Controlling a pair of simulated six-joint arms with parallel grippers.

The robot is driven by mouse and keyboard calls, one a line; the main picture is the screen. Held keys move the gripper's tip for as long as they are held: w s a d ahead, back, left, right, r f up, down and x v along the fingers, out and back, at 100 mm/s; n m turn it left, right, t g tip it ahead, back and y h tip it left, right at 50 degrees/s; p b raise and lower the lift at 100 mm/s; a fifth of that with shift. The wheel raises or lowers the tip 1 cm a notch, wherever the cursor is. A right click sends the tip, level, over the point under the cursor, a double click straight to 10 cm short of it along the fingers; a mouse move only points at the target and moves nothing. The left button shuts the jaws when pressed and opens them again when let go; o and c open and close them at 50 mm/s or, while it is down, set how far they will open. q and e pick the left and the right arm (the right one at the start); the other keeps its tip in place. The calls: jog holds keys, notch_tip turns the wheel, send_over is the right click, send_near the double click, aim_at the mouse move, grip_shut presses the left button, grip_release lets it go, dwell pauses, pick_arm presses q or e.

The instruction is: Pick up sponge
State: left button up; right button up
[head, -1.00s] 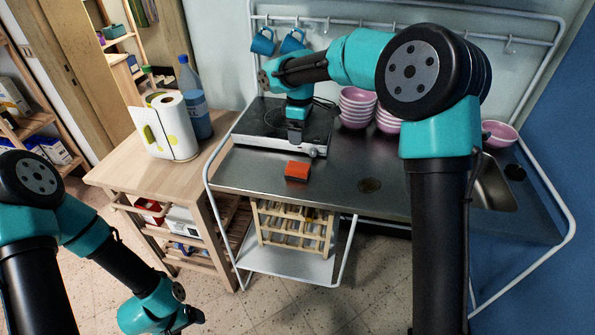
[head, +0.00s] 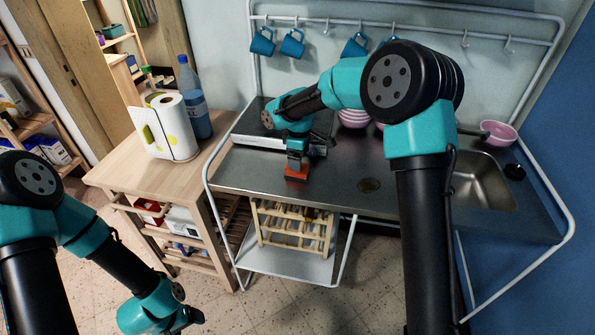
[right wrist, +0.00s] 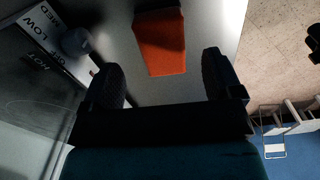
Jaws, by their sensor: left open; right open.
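The orange-red sponge (head: 296,174) lies on the steel counter in front of the black cooktop. My right gripper (head: 296,162) is low, just behind and above it, and partly covers it in the head view. In the right wrist view the sponge (right wrist: 161,42) lies beyond and between the two spread fingertips (right wrist: 162,75). The fingers are open and empty; the sponge is not gripped. My left gripper (head: 190,318) hangs low at the bottom left, far from the sponge; its fingers are barely visible.
The cooktop (head: 252,128) with a knob (right wrist: 76,40) is close to the right gripper. Pink bowls (head: 353,117) stand behind my right arm, and the sink (head: 485,182) is at right. Blue mugs (head: 292,44) hang from the rail. A wooden cart (head: 120,170) holds a paper roll (head: 172,130) and a bottle (head: 194,95).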

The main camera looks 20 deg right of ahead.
jog(key=shift+a+f, duration=0.15)
jog(key=shift+f, duration=1.15)
jog(key=shift+a+f, duration=0.1)
jog(key=shift+f, duration=1.2)
jog(key=c, duration=1)
jog(key=shift+r, duration=1.25)
jog(key=shift+s+a+r, duration=0.15)
jog(key=shift+s+r, duration=0.25)
jog(key=shift+r, duration=0.15)
jog(key=s+a+r, duration=0.1)
jog(key=s+a, duration=0.3)
jog(key=s, duration=1)
jog(key=shift+s+r, duration=0.2)
jog(key=shift+s, duration=0.15)
